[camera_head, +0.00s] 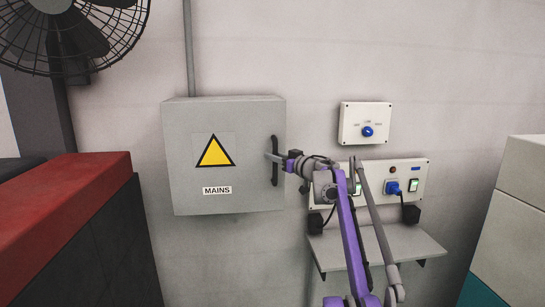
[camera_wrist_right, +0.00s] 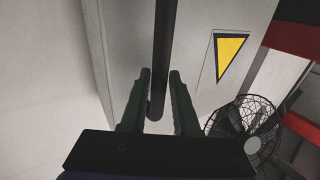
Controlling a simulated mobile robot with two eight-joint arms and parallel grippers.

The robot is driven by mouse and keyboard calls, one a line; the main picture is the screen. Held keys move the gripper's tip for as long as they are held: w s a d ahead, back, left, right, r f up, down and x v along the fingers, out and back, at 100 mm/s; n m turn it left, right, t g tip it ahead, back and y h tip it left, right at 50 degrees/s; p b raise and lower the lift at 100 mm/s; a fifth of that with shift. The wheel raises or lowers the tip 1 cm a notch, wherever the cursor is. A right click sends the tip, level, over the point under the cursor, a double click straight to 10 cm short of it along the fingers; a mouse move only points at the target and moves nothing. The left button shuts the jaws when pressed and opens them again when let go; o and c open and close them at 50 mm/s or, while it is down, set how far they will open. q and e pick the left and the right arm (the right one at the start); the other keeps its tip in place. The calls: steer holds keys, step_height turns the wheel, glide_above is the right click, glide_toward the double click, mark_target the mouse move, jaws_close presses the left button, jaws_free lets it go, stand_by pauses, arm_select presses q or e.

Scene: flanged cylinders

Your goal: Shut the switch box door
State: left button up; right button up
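The grey switch box (camera_head: 225,103) hangs on the wall left of centre. Its door (camera_head: 190,180) has a yellow warning triangle and a "MAINS" label. The door looks about flush with the box; I cannot tell whether a small gap is left. The black upright handle (camera_head: 275,170) is near the door's right edge. My right gripper (camera_head: 272,157) is at the handle. My left gripper is out of view.
A white panel with a blue knob (camera_head: 367,122) and a socket panel (camera_head: 410,172) are right of the box, above a grey shelf (camera_head: 410,243). A fan (camera_head: 70,35) is at upper left. A red-topped cabinet (camera_head: 65,185) and white blocks (camera_head: 525,175) flank the area.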

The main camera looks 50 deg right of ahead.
steer(key=shift+o, duration=1.4)
steer(key=shift+s+f, duration=0.1)
steer(key=shift+s, duration=0.25)
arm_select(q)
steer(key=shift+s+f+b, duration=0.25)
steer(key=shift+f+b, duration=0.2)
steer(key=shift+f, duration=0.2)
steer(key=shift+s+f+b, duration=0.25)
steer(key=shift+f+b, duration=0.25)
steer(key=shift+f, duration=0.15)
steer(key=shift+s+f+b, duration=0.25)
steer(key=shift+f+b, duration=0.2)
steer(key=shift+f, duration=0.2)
arm_select(e)
steer(key=s+a, duration=0.1)
steer(key=s, duration=0.9)
steer(key=shift+a, duration=0.2)
